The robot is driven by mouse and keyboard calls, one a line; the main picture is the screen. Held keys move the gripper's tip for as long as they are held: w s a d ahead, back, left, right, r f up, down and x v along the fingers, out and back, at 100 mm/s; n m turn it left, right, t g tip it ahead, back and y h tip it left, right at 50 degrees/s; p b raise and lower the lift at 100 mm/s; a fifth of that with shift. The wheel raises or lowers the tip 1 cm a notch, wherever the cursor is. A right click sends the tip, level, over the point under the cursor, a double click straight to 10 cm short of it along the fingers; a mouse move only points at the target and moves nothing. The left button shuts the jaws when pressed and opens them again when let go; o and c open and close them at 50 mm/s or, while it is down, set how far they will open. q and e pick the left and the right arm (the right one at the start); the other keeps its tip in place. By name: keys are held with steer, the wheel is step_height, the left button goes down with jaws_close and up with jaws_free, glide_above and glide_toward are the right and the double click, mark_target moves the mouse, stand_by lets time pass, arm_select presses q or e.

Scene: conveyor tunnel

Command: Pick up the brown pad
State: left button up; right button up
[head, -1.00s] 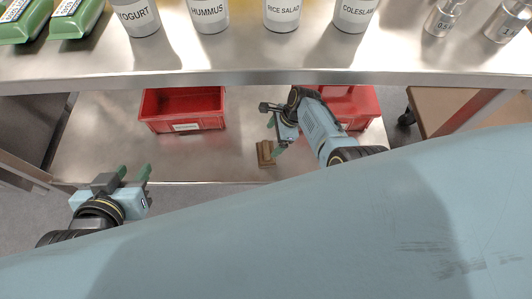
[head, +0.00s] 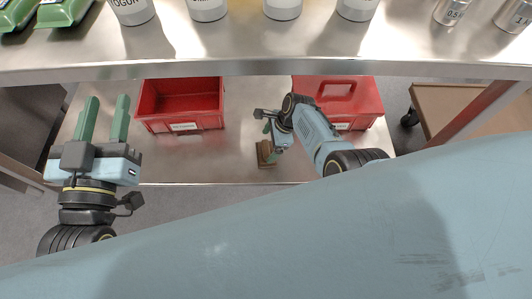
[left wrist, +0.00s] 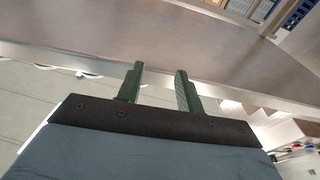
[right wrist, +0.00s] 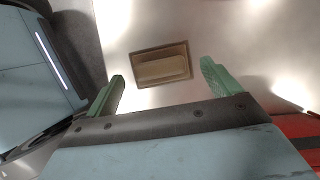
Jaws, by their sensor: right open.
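The brown pad (head: 265,154) lies on the lower steel shelf, near its front edge. In the right wrist view the pad (right wrist: 161,64) is a brown rectangle with a lighter raised block, lying ahead of and between the fingertips. My right gripper (head: 271,134) is over the pad in the head view and hides part of it. In the right wrist view the right gripper (right wrist: 163,72) is open with nothing between its fingers. My left gripper (head: 104,120) is open and empty at the left, and its fingers also show in the left wrist view (left wrist: 160,82).
Two red bins stand on the lower shelf (head: 240,105), one at the left (head: 180,104) and one at the right (head: 352,98), behind my right arm. The upper shelf (head: 250,55) overhangs, holding white tubs (head: 208,8), green packs (head: 63,12) and metal weights (head: 450,10).

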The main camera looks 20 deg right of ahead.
mark_target(266, 148)
steer(key=shift+a+f+b, duration=0.25)
steer(key=shift+f+b, duration=0.25)
steer(key=shift+f, duration=0.15)
steer(key=shift+a+f+b, duration=0.25)
steer(key=shift+f+b, duration=0.3)
steer(key=shift+f, duration=0.05)
arm_select(q)
steer(key=s+r+t+h, duration=0.1)
steer(key=s+r+t, duration=0.2)
steer(key=r+t, duration=0.3)
steer(key=shift+r+h+b, duration=0.2)
steer(key=shift+h+b, duration=0.1)
steer(key=shift+h, duration=0.1)
arm_select(e)
steer(key=shift+a+f, duration=0.15)
steer(key=shift+f, duration=0.15)
steer(key=c, duration=0.8)
